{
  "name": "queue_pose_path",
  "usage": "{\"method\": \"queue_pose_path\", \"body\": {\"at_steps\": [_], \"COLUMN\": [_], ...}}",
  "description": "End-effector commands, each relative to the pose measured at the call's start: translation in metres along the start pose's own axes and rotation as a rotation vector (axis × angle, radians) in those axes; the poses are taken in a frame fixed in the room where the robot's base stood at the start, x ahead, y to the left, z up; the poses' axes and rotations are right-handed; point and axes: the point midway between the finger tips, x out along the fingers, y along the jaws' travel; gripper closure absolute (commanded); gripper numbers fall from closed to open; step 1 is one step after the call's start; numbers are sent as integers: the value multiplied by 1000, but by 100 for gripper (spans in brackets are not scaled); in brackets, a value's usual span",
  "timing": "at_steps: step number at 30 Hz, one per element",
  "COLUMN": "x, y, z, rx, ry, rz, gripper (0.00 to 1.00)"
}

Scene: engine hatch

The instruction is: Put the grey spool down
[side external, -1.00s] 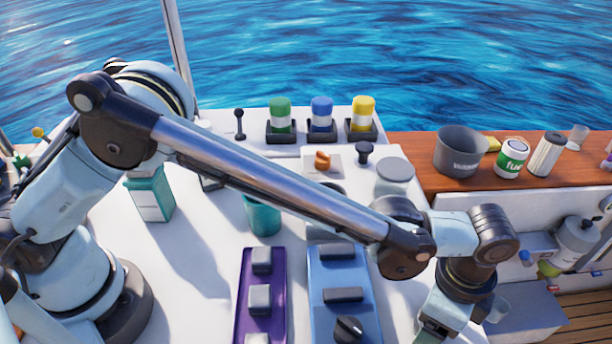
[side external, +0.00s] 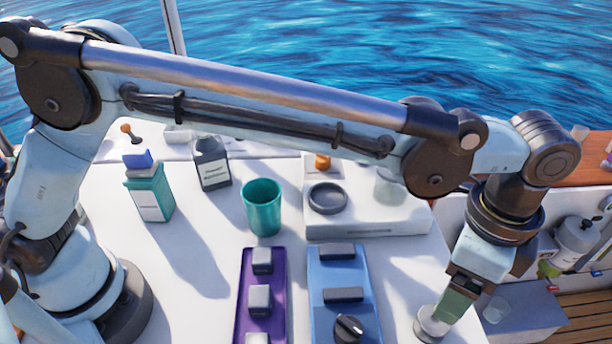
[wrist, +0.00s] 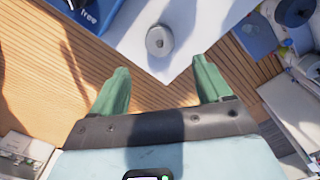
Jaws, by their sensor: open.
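The grey spool (side external: 430,326) stands on the white counter (side external: 400,268) near its right edge in the side view. In the wrist view, the spool (wrist: 159,40) sits upright close to the counter's corner, its round top with a centre hole facing the camera. My gripper (side external: 441,314) is over the spool in the side view, and its fingers hide part of it. In the wrist view, the green fingers of my gripper (wrist: 160,68) are spread wide with nothing between them. The spool shows beyond the fingertips, apart from both.
A blue switch panel (side external: 342,270) and a purple panel (side external: 248,275) lie left of the spool. Wooden deck (wrist: 45,70) drops away past the counter edge.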

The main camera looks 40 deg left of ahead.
Motion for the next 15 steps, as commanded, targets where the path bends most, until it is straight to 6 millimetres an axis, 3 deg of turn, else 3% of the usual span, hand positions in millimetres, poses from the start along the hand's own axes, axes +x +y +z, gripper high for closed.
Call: {"method": "queue_pose_path", "body": {"at_steps": [8, 11, 15], "x": [-21, -33, -53], "y": [-7, -22, -45], "z": [11, 36, 92], "rx": [-38, -125, -311], "ry": [12, 41, 104], "rz": [-8, -29, -76], "gripper": [22, 22, 22]}}
